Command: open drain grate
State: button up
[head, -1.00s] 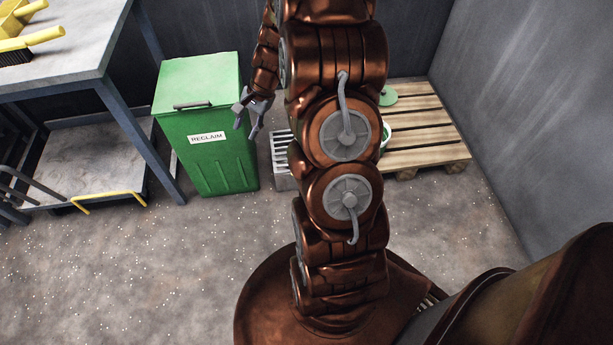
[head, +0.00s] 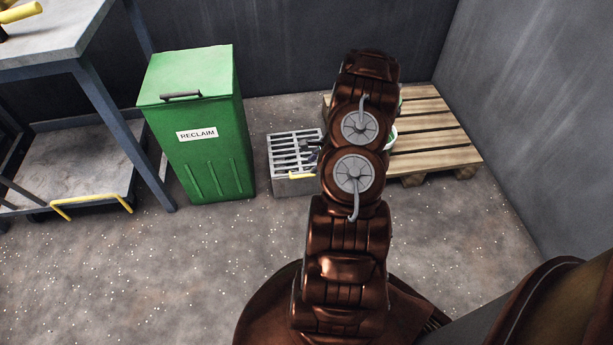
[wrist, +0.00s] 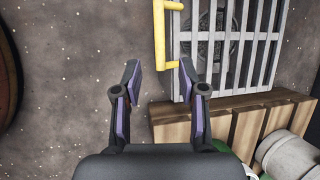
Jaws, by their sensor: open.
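The drain grate (head: 297,141) is a grey slotted cover on a low grey box (head: 295,187) on the floor, lying flat. Its yellow handle (head: 301,175) runs along the near edge. In the wrist view the grate (wrist: 265,50) fills the upper right, with a dark round shape under the bars. The handle (wrist: 159,35) stands along its left side, just beyond my fingertips. My gripper (wrist: 160,72) is open and empty, its right fingertip close to the handle's lower end; contact cannot be told. In the head view my gripper is mostly hidden by my arm.
A green RECLAIM bin (head: 205,150) stands left of the box, lid shut. A wooden pallet (head: 430,130) is on the right, and its boards show in the wrist view. A workbench (head: 60,40) and cart (head: 75,170) stand at left. The floor in front is clear.

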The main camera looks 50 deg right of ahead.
aim_at(305, 175)
jog(key=shift+b+x, duration=1)
jog(key=shift+x, duration=2.85)
jog(key=shift+s+a, duration=0.1)
jog(key=shift+c, duration=0.3)
grip_shut()
